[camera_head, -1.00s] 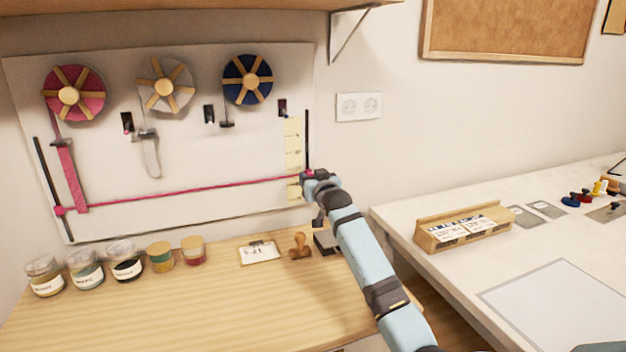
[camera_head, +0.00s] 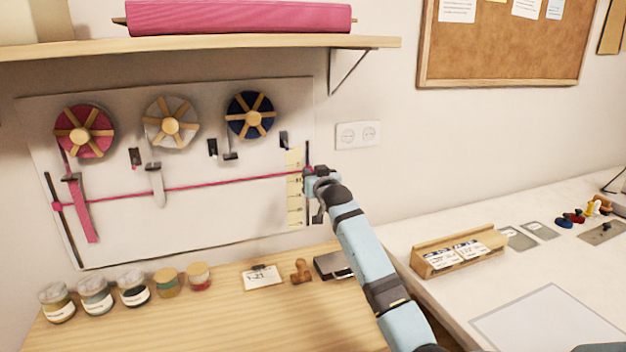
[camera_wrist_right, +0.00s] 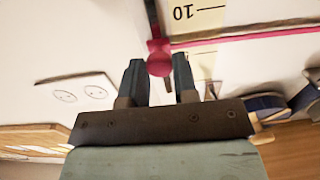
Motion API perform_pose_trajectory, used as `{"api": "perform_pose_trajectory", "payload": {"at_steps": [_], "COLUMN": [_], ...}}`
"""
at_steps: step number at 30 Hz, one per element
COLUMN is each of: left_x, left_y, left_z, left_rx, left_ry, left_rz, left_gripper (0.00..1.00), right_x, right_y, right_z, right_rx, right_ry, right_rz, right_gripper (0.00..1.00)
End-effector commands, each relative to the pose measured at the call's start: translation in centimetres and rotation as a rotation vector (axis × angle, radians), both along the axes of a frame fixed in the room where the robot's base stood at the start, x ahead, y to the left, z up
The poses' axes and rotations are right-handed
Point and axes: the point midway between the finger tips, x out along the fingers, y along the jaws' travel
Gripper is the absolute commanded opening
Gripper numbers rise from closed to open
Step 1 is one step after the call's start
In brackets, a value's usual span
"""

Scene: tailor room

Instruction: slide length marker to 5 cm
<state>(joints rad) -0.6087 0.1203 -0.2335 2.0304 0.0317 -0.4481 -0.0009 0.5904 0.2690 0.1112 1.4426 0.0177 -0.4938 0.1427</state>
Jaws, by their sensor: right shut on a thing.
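The length marker is a thin pink line (camera_head: 235,182) crossing the white board, sloping slightly up to the right. Its left end sits on a black rail (camera_head: 66,220). Its right end has a pink knob (camera_wrist_right: 160,58) on a second black rail (camera_wrist_right: 151,15). My right gripper (camera_head: 313,173) is shut on this knob, with one finger on each side in the wrist view. A pale yellow scale strip (camera_head: 294,208) lies beside the right rail; a "10" shows on it in the wrist view (camera_wrist_right: 195,14). The line crosses the strip in its upper half. My left gripper is not in view.
Pink (camera_head: 84,131), white (camera_head: 172,122) and blue (camera_head: 250,115) ribbon reels hang above the line. A pink ribbon (camera_head: 80,205) hangs at the left. A wooden shelf (camera_head: 230,43) juts out above. Jars, a tag and a stamp (camera_head: 300,272) stand on the table below.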

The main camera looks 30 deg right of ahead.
Motion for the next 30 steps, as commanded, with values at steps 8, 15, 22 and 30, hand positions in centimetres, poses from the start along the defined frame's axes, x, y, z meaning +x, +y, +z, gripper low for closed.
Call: {"api": "perform_pose_trajectory", "payload": {"at_steps": [8, 15, 22, 30], "left_x": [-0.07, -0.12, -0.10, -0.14], "left_y": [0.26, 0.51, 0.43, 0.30], "left_z": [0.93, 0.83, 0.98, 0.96], "left_rx": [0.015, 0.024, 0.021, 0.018], "left_ry": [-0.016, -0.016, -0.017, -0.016], "left_rz": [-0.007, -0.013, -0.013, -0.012], "left_gripper": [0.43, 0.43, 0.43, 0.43], "right_x": [0.00, 0.00, 0.00, -0.75], "right_y": [0.00, 0.01, 0.02, 0.20], "right_z": [2.03, 1.87, 1.87, 1.81], "right_rx": [0.000, 0.000, 0.000, 0.000], "right_ry": [0.001, 0.002, 0.002, 0.002], "right_rz": [0.000, 0.000, 0.000, 0.000], "right_gripper": [0.00, 0.00, 0.51, 0.51]}}
